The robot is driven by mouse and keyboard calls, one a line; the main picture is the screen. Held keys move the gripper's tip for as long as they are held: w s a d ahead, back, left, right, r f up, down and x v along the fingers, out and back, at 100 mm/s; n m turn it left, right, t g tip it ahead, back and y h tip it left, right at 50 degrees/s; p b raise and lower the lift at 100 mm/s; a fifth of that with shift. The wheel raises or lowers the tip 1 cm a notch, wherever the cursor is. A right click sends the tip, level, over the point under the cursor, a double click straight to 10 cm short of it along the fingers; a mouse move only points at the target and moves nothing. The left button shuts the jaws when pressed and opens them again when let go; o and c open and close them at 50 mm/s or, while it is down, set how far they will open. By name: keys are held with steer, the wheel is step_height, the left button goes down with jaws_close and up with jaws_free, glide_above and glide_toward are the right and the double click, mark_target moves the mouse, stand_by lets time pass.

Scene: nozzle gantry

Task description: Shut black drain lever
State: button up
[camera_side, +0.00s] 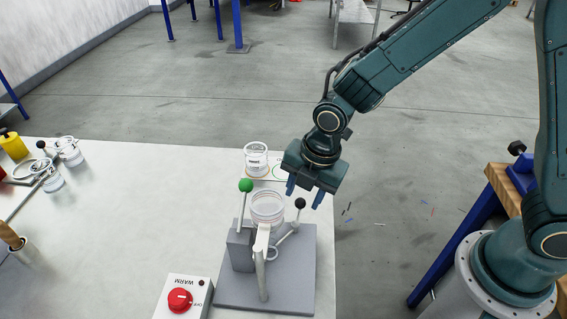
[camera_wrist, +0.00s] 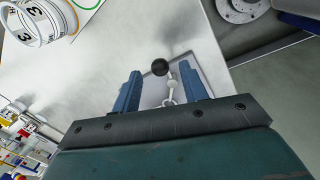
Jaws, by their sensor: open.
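The black drain lever (camera_side: 293,222) is a pale rod with a black ball knob, leaning up to the right on the grey gantry base (camera_side: 303,268). In the wrist view its black knob (camera_wrist: 160,67) lies just beyond and between my fingers. My gripper (camera_side: 304,197) is open, blue fingers pointing down, above the knob and apart from it. My gripper also shows in the wrist view (camera_wrist: 159,82). A clear round vessel (camera_side: 267,208) stands beside the lever.
A green-knobbed lever (camera_side: 245,197) stands upright left of the vessel. A labelled jar (camera_side: 256,160) stands behind it. A WARM box with a red button (camera_side: 180,300) is at the front left. Several jars stand at the far left. The table's right edge is close to the base.

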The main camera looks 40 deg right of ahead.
steer(key=shift+w+f, duration=0.15)
steer(key=shift+f, duration=0.7)
jaws_close()
